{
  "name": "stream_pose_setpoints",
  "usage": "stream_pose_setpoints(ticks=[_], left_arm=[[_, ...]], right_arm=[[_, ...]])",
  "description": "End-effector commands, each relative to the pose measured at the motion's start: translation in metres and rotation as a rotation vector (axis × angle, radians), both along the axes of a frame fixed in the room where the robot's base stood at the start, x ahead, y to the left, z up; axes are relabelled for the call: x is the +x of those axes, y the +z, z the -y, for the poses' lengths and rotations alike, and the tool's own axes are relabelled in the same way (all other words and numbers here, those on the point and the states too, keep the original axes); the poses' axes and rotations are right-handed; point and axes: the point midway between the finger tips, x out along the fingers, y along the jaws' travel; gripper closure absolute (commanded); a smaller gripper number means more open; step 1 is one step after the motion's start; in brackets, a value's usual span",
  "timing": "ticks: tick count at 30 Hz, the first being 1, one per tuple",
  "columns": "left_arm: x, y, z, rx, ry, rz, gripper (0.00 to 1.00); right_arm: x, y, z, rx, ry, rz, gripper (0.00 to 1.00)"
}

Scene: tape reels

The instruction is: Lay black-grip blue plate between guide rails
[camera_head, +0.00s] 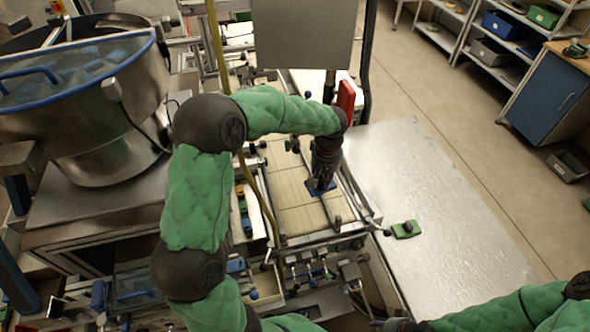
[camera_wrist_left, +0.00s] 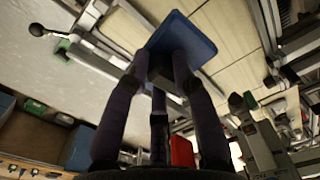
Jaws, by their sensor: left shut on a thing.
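The black-grip blue plate (camera_head: 318,187) is in my left gripper (camera_head: 321,178), over the right part of the beige panelled bed. In the left wrist view my left gripper (camera_wrist_left: 166,68) is shut on the plate's grip, and the blue plate (camera_wrist_left: 197,40) extends beyond the fingertips. The grip is mostly hidden by the fingers. The guide rails run along the bed: a right rail (camera_head: 357,194) and a left rail (camera_head: 269,205). The plate is nearer the right rail. I cannot tell whether it touches the bed. My right gripper (camera_head: 393,324) is partly visible at the bottom edge, its fingers unclear.
A green plate with a black knob (camera_head: 406,230) lies on the bare metal table (camera_head: 440,200) to the right. A large steel bowl (camera_head: 100,125) stands at the left. A grey panel (camera_head: 305,35) and a red block (camera_head: 346,96) are behind my left arm.

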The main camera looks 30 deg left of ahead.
Motion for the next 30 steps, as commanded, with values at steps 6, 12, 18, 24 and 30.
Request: stream_pose_setpoints(ticks=[6, 12, 18, 24, 30], left_arm=[[-0.053, -0.007, 0.002, 0.0, -0.081, 0.001, 1.0], [-0.084, -0.013, 0.005, -0.001, -0.13, 0.002, 1.0], [-0.091, -0.018, 0.003, -0.003, -0.148, 0.001, 1.0], [-0.063, -0.034, -0.014, -0.003, -0.147, -0.003, 1.0], [-0.029, -0.05, -0.035, -0.003, -0.147, 0.0, 1.0]], right_arm=[[0.0, -0.009, 0.0, 0.0, 0.0, 0.0, 0.6], [0.0, -0.013, 0.0, 0.0, 0.0, 0.0, 0.6], [0.0, -0.013, 0.0, 0.0, 0.0, 0.0, 0.6], [0.0, -0.011, 0.0, 0.0, 0.0, 0.0, 0.6], [0.0, -0.007, 0.0, 0.0, 0.0, 0.0, 0.6]])
